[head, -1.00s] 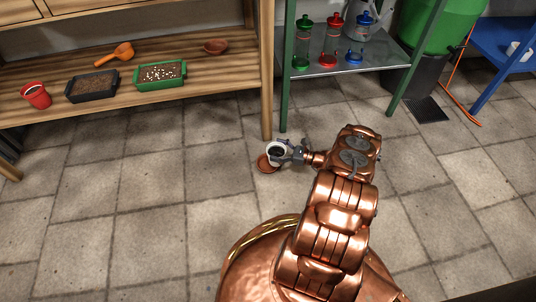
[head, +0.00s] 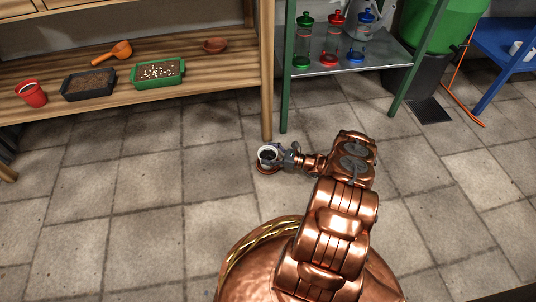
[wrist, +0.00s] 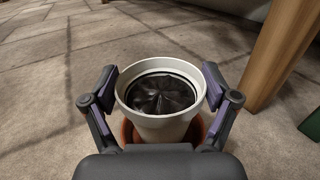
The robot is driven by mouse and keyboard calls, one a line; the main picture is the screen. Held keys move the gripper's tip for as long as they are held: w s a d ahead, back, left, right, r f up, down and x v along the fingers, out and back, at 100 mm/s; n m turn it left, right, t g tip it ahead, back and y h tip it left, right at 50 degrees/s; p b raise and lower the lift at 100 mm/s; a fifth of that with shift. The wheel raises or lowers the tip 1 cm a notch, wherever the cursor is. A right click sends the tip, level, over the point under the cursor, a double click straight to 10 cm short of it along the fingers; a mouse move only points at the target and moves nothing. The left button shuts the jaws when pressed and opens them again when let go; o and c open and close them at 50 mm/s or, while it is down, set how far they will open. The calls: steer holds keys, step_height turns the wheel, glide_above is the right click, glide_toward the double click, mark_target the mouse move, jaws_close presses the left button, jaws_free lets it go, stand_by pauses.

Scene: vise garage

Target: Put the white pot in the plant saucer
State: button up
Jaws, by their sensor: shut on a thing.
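The white pot (head: 267,152) is upright, with a dark inside, and my gripper (head: 276,154) is shut on it. In the wrist view the pot (wrist: 161,126) sits between the two finger pads of my gripper (wrist: 161,92). The terracotta plant saucer (head: 265,169) is on the floor under the pot, mostly hidden by it. Its reddish rim (wrist: 127,131) shows on both sides of the pot's lower part in the wrist view. I cannot tell whether the pot's base touches the saucer.
A wooden shelf (head: 215,78) at the left holds a red pot (head: 32,94), planter trays, an orange scoop and a small brown dish. Its leg (head: 266,100) stands just behind the pot. A green-framed metal shelf (head: 340,64) with bottles stands right of it. Floor tiles at the left are clear.

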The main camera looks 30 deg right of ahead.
steer(key=shift+f, duration=0.2)
steer(key=o, duration=1.2)
steer(key=shift+r, duration=0.15)
